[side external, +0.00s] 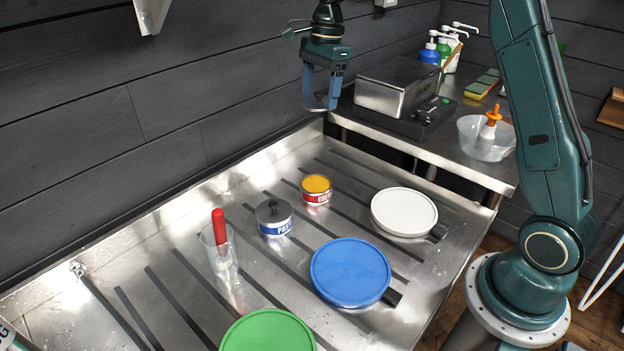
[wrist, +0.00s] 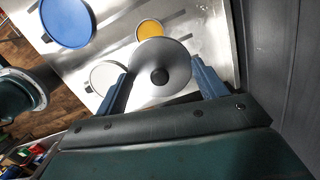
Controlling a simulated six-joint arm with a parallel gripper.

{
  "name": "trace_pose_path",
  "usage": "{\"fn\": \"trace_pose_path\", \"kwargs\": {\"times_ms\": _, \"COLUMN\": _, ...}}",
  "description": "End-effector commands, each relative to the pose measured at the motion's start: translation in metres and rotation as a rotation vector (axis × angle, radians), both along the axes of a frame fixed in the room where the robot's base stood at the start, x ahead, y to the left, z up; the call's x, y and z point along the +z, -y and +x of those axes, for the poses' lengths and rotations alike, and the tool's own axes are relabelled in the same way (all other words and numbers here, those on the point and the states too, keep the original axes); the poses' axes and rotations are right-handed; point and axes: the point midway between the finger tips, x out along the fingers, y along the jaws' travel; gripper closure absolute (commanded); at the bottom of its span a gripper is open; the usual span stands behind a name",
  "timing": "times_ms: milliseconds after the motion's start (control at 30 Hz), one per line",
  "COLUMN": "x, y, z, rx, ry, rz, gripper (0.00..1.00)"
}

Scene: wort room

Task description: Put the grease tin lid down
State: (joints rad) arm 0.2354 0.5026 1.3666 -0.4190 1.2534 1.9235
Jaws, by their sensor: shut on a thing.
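My gripper (side external: 320,103) is raised over the back right of the steel drainboard, near the wall. In the wrist view, its two blue fingers are shut on a round grey metal lid with a black knob (wrist: 176,60), held at its edges. The held lid is hard to make out in the side view. An open red tin (side external: 317,198) with yellow contents stands on the drainboard, below and apart from my gripper; its yellow top also shows in the wrist view (wrist: 150,29). A blue tin (side external: 275,226) beside it carries a dark lid with a black knob.
White (side external: 404,211), blue (side external: 350,272) and green (side external: 268,333) round lids lie on the ribbed drainboard (side external: 150,262). A clear cup with a red-handled tool (side external: 219,240) stands at left. A scale (side external: 395,92) and clear bowl (side external: 486,140) occupy the counter at right.

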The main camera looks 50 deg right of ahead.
Motion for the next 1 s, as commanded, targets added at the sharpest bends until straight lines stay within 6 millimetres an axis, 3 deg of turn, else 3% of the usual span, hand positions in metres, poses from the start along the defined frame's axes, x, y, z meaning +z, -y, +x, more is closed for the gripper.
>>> {"fn": "trace_pose_path", "kwargs": {"times_ms": 200, "x": -0.01, "y": 0.048, "z": 0.021, "rx": 0.007, "ry": -0.001, "rz": 0.002, "gripper": 0.51}}
{"fn": "trace_pose_path", "kwargs": {"times_ms": 500, "x": -0.025, "y": 0.108, "z": 0.036, "rx": 0.025, "ry": -0.001, "rz": -0.005, "gripper": 0.51}}
{"fn": "trace_pose_path", "kwargs": {"times_ms": 700, "x": -0.029, "y": 0.124, "z": 0.038, "rx": 0.031, "ry": 0.0, "rz": -0.009, "gripper": 0.51}}
{"fn": "trace_pose_path", "kwargs": {"times_ms": 1000, "x": -0.031, "y": 0.125, "z": 0.038, "rx": 0.031, "ry": -0.001, "rz": -0.008, "gripper": 0.51}}
